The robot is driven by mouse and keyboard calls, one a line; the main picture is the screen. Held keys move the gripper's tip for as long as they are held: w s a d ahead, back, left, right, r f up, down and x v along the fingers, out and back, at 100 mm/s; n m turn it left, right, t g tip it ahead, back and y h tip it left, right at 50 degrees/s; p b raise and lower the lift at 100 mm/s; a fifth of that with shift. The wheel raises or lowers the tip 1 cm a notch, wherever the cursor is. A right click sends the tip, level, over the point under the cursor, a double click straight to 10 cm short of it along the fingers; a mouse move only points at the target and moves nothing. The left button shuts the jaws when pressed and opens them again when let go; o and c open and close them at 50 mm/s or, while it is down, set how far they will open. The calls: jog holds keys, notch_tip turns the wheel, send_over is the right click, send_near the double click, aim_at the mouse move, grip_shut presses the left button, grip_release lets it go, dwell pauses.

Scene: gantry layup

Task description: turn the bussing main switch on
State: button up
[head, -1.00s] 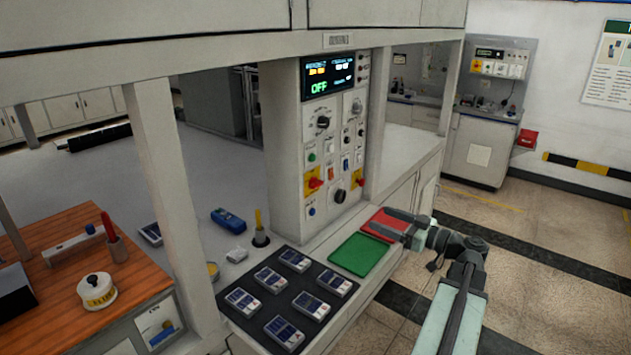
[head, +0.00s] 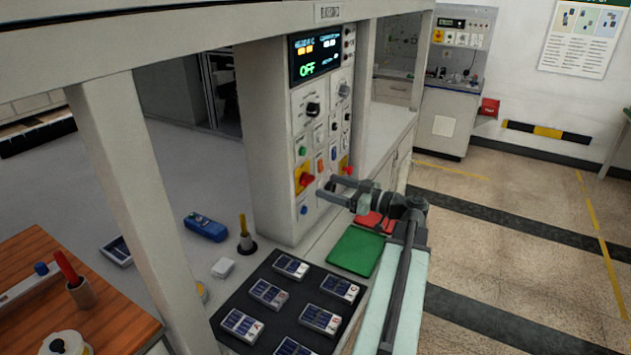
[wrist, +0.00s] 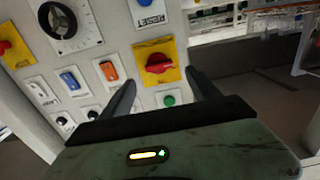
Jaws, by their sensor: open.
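The grey control panel (head: 320,130) stands at the middle of the head view, with a display (head: 318,56) reading OFF. It carries a red rotary switch on a yellow plate (head: 304,179) at lower left and another one (head: 346,165) at right. I cannot read which is the bussing main switch. My gripper (head: 327,187) is open and empty in front of the lower panel. In the wrist view, a red switch handle (wrist: 159,63) lies roughly crosswise on its yellow plate, ahead of the gap between my fingers (wrist: 160,90). Contact is not visible.
Around it sit a black dial (wrist: 62,20), a blue rocker (wrist: 68,80), an orange rocker (wrist: 107,70) and a green button (wrist: 169,100). A green tray (head: 355,250), a red tray (head: 372,221) and a dark mat (head: 265,275) with several modules lie below. A frame post (head: 135,180) stands left.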

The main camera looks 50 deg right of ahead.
aim_at(313, 180)
jog(key=x, duration=0.5)
jog(key=shift+w, duration=0.3)
jog(key=shift+d, duration=0.1)
jog(key=c, duration=1.4)
jog(key=shift+o, duration=0.2)
jog(key=m, duration=0.4)
jog(key=shift+m, duration=0.4)
jog(key=m, duration=0.4)
jog(key=shift+m, duration=0.3)
jog(key=m, duration=0.4)
jog(key=shift+d, duration=0.15)
jog(key=shift+m, duration=2.2)
